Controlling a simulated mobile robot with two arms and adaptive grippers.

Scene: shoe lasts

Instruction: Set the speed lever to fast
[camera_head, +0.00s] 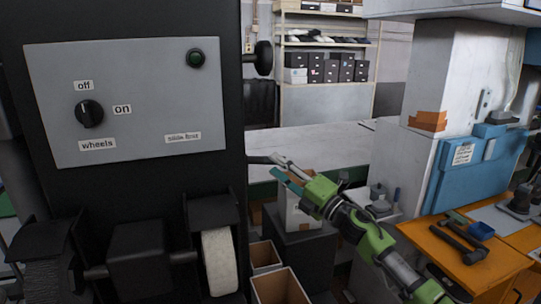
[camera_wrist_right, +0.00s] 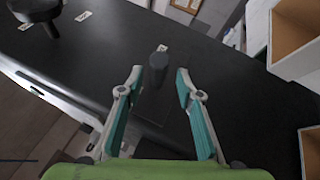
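My right gripper (camera_head: 266,165) is at the right side of the black machine (camera_head: 225,25), its fingers pointing left toward that side. In the right wrist view its teal-padded fingers (camera_wrist_right: 158,73) are open and apart. A short dark lever-like piece (camera_wrist_right: 158,66) on the black surface shows in the gap between the fingertips, with a small white label (camera_wrist_right: 162,48) just beyond it. I cannot read the label or tell how far the fingers are from the piece. In the head view this piece is hidden by the machine's side. My left gripper is not in view.
Open boxes (camera_head: 280,288) stand below my right gripper. An orange workbench (camera_head: 440,240) with tools is at the right.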

